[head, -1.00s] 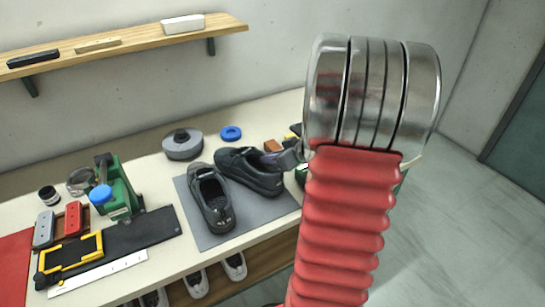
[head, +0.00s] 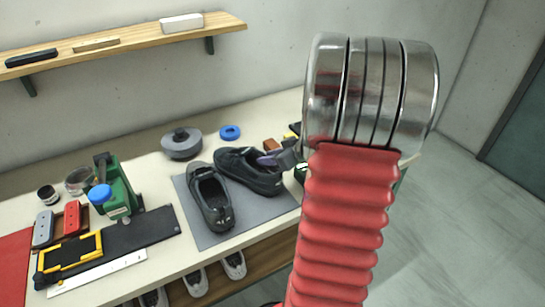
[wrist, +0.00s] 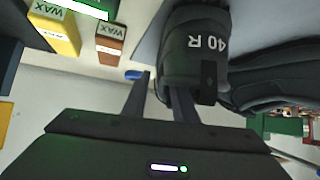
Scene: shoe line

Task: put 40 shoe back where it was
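The shoe marked 40 R (wrist: 195,62) is dark, with a heel tab. It fills the upper middle of the wrist view. In the head view a dark shoe (head: 240,170) lies on the grey mat (head: 205,240), with my gripper (head: 288,155) at its heel end, partly hidden by my arm. In the wrist view, my gripper (wrist: 161,84) has its two fingers apart at the heel edge. One finger is beside the heel and the other overlaps it. I see no firm grip. A second dark shoe (head: 211,198) lies left of it on the mat.
Several pale shoes (head: 195,282) stand on a shelf below the bench. Yellow (wrist: 55,28) and brown (wrist: 110,42) wax boxes are near my gripper.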

